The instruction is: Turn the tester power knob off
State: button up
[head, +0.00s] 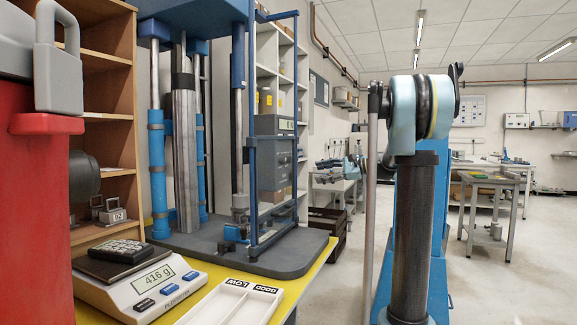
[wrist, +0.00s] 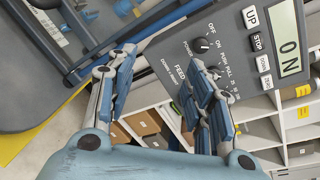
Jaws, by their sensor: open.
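The tester's grey control panel (wrist: 228,58) fills the upper right of the wrist view, tilted. Its black power knob (wrist: 202,45) sits between the OFF and ON labels, and its pale pointer mark seems to lie on the ON side. The display (wrist: 289,50) reads ON. My gripper (wrist: 163,58) is open and empty, its two fingers spread below the panel. The knob is just beyond the right fingertip, and I see no contact. In the head view the tester's control box (head: 275,150) hangs behind blue guard bars; the knob is too small to make out there.
Blue guard bars (wrist: 140,33) run close by the left finger. White shelves (wrist: 255,130) lie beyond the panel.

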jog(key=w+d+r+m+y, duration=0.1)
jog(key=w+d+r+y, duration=0.15)
jog(key=w, duration=0.35)
jog(key=x, duration=1.7)
jog(key=shift+w+a+t+h, duration=0.15)
jog(key=shift+a+t+h, duration=0.2)
jog(key=shift+t, duration=0.05)
jog(key=c, duration=1.1)
